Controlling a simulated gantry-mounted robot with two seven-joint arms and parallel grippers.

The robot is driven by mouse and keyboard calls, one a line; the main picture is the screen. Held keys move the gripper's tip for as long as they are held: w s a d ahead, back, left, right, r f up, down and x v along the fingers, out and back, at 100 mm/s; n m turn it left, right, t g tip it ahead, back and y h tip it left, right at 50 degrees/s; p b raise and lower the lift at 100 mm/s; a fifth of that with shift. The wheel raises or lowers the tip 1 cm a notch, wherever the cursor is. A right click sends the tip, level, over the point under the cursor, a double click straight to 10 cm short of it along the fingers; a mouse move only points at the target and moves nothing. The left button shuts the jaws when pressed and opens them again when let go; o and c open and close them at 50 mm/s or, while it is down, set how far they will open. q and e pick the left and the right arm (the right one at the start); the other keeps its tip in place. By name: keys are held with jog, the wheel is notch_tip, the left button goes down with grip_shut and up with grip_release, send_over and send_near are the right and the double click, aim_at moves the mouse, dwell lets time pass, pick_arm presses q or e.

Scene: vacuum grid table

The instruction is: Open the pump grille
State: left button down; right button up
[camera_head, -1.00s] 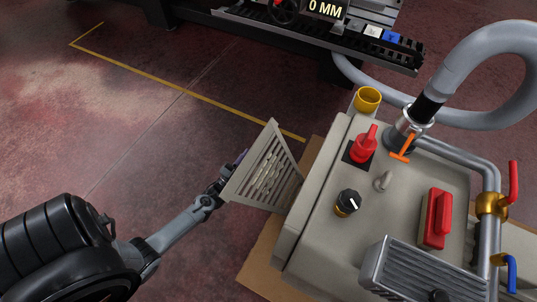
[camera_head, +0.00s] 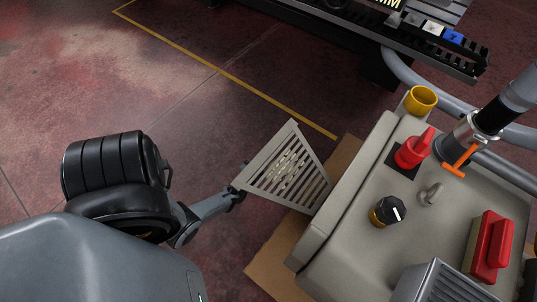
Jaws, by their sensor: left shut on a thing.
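The pump grille (camera_head: 287,168) is a beige slatted panel at the left side of the pump housing (camera_head: 345,215). It stands swung out from the housing, with its right edge close to the housing side. My left gripper (camera_head: 238,192) is at the grille's outer left edge and is shut on it. The fingertips are small and partly hidden behind the grille. My right gripper is not in view.
A cardboard sheet (camera_head: 272,262) lies under the pump. Floor (camera_head: 215,120) left of the grille is clear.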

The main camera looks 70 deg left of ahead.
pick_arm(q)
jog(key=c, duration=1.3)
grip_release()
jog(key=shift+o, duration=0.7)
jog(key=shift+s+a, duration=0.1)
jog(key=shift+s+d+f, duration=0.15)
jog(key=shift+s+d, duration=0.15)
jog(key=shift+s, duration=0.05)
jog(key=v, duration=0.9)
jog(key=shift+s+f, duration=0.15)
jog(key=shift+s, duration=0.25)
jog(key=shift+d, duration=0.1)
